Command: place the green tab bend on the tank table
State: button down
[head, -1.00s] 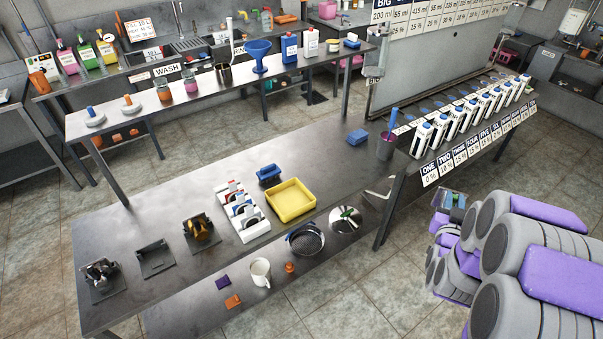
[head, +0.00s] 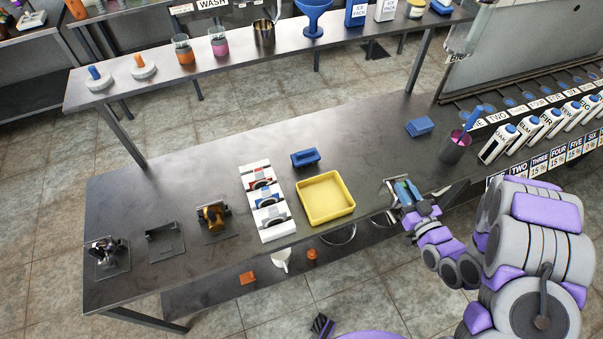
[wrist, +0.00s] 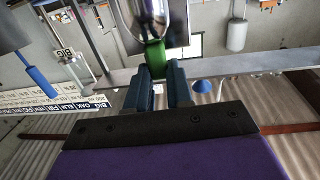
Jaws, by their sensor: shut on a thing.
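My gripper (head: 408,192) is at the front right edge of the long dark metal table (head: 150,200) in the head view. In the wrist view its two teal fingers (wrist: 160,88) are shut on a green tab (wrist: 155,58). A shiny metal bend (wrist: 152,18) extends from the tab, partly cut off by the top of the picture. In the head view the bend is small and mostly hidden at the gripper, with a silvery part (head: 391,193) showing. I cannot tell whether it touches the table.
A yellow tray (head: 350,207), a white rack (head: 281,232) and a blue block (head: 305,157) stand mid-table. Black holders (head: 165,240) stand left. A purple cup (head: 455,147) and blue sponge (head: 419,127) are at the right. A lower shelf (head: 200,295) runs underneath.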

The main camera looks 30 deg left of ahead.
jog(key=shift+s+a+f+n+g+y, duration=0.2)
jog(key=shift+s+a+f+n+g, duration=0.05)
jog(key=shift+s+a, duration=0.2)
jog(key=shift+s+a+f+n+g+y, duration=0.2)
jog(key=shift+s+a+f+n+g, duration=0.1)
jog(key=shift+a, duration=0.15)
jog(key=w+a+f+b, duration=0.1)
jog(key=w, duration=0.4)
jog(key=w+a+f+b, duration=0.1)
jog(key=w+a+f, duration=0.1)
jog(key=w, duration=0.2)
jog(key=w+a+f+b, duration=0.1)
jog(key=w+f, duration=0.1)
jog(key=w, duration=0.3)
jog(key=shift+w+a, duration=0.15)
jog(key=shift+w, duration=0.2)
jog(key=shift+r, duration=0.1)
jog(key=c, duration=1)
grip_release()
jog(key=shift+s, duration=0.1)
